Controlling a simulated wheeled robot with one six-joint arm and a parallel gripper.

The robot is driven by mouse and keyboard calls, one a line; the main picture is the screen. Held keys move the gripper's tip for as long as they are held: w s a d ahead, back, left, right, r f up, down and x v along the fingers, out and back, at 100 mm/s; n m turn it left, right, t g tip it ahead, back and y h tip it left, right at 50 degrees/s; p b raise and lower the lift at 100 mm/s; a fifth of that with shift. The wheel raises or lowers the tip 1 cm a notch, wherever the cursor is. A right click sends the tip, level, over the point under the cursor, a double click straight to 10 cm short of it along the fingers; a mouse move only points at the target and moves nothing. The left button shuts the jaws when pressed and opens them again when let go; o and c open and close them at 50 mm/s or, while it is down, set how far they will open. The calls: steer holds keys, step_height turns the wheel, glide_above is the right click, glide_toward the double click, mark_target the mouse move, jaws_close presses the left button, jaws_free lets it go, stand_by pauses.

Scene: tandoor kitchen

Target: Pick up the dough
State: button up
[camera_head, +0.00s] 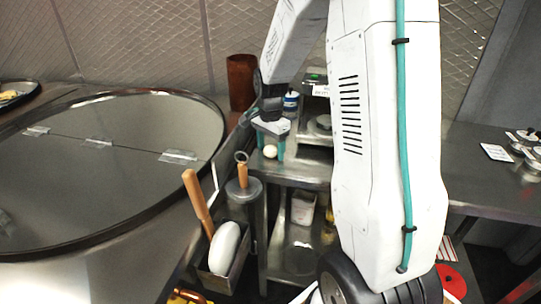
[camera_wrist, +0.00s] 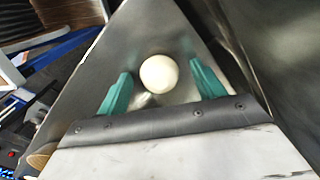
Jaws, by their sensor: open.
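The dough is a small pale ball (camera_head: 270,151) on a metal shelf in the head view. It also shows in the wrist view as a round cream ball (camera_wrist: 159,74) on a grey metal surface. My gripper (camera_head: 270,150) is above the shelf with its two green fingers pointing down, one on each side of the dough. In the wrist view my gripper (camera_wrist: 160,92) is open, with the ball between and slightly beyond the fingers, and gaps show on both sides. I cannot tell the exact height of the fingertips over the metal.
A large round metal lid (camera_head: 110,165) fills the left. A brown cylinder (camera_head: 241,82) and a blue-labelled jar (camera_head: 291,101) stand behind the gripper. A wooden-handled tool (camera_head: 197,203) and a white pad (camera_head: 224,248) are in a holder in front. A metal counter (camera_head: 480,178) lies at right.

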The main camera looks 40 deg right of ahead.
steer(key=c, duration=0.7)
steer(key=shift+c, duration=0.2)
